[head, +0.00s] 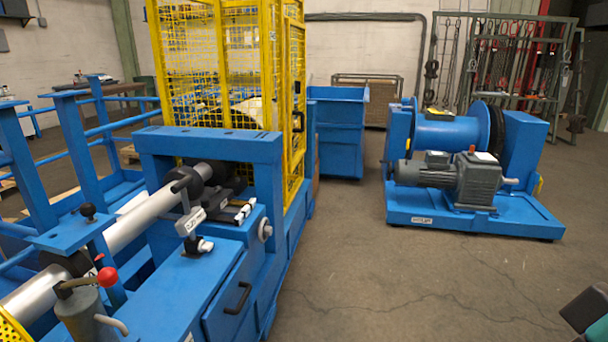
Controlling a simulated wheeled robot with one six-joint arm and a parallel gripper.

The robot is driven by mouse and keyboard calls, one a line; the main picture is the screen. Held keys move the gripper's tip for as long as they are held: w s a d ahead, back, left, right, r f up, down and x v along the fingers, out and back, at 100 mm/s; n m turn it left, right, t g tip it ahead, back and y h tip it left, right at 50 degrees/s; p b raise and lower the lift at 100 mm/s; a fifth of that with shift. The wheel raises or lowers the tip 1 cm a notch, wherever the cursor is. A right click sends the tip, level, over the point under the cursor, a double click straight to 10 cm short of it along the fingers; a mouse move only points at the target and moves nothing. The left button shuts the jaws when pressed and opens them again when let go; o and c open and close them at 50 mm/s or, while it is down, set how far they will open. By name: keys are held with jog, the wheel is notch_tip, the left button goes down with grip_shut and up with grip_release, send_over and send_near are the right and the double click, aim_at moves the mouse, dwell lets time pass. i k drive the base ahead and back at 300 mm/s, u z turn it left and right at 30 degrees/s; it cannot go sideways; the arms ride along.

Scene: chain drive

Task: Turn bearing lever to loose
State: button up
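A blue machine frame (205,146) stands at the left and carries a long grey shaft (135,222). Several handles show on it, and I cannot tell for sure which is the bearing lever. A black-knobbed handle (87,211) stands on a blue plate beside the shaft. A small pale label plate (190,222) with unreadable marks stands beside the shaft, above a small black and white fitting (200,246). No lever position marking is readable.
A yellow mesh cage (215,60) rises behind the machine. A blue bin (338,130) stands beyond it. A blue winch with a grey motor (465,170) stands at the right. A chain rack (500,65) is at the back. The concrete floor (400,270) at the centre is clear.

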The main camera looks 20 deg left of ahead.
aim_at(205, 203)
jog(key=u, duration=0.1)
jog(key=i, duration=1.7)
jog(key=u, duration=1.15)
jog(key=i, duration=1.1)
jog(key=u, duration=0.7)
